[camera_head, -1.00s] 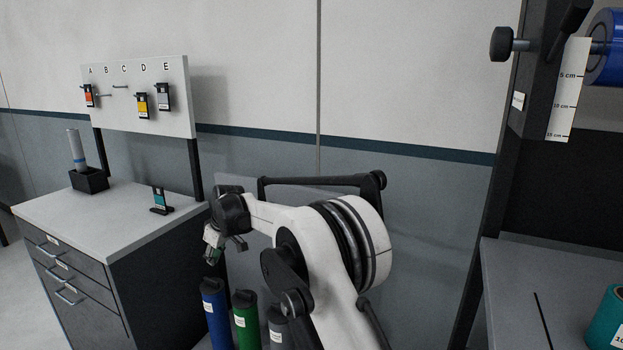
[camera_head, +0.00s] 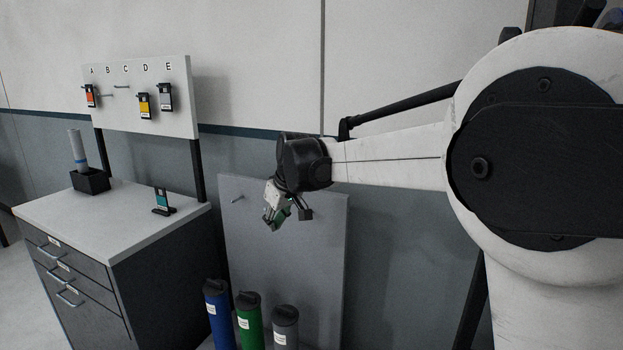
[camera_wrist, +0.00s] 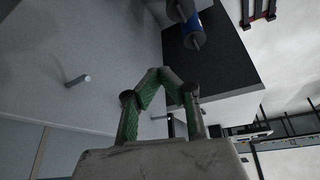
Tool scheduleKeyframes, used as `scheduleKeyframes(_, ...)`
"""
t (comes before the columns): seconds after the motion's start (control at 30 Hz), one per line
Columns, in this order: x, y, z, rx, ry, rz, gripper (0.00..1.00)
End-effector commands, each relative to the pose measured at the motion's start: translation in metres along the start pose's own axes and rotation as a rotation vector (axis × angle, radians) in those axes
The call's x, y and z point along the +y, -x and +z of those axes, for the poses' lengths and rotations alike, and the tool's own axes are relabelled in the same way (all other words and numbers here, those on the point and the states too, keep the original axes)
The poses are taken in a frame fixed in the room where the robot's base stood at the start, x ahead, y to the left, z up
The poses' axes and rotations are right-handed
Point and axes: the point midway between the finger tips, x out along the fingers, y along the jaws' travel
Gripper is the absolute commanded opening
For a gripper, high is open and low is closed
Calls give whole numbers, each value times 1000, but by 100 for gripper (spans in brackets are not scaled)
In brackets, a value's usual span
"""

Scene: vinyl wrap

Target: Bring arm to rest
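My gripper (camera_head: 271,222) points down and to the left at the end of my nearly level forearm. It hangs in the air to the right of the drawer cabinet, in front of the grey panel. In the wrist view my gripper (camera_wrist: 158,74) has its green-padded fingers converging to meet at the tips, with nothing visible between them. My arm's large white joint fills the right of the head view and hides much of what is behind it.
The drawer cabinet (camera_head: 155,245) carries a small teal-and-black tool (camera_head: 161,201) and a grey-and-blue cylinder (camera_head: 77,150) in a black holder. Behind is a lettered board (camera_head: 125,118) with colored tools. The grey panel (camera_head: 325,255) has a peg. Blue, green and grey tubes (camera_head: 249,320) stand below.

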Motion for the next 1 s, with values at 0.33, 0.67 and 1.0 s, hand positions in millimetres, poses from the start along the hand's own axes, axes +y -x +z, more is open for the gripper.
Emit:
scheduleKeyframes(0.33, 18, 91, 95, 28, -165, 87, 0)
scheduleKeyframes(0.67, 14, 150, 196, 62, -317, 168, 0)
scheduleKeyframes(1.0, -6, 181, 306, 99, -470, 250, 0)
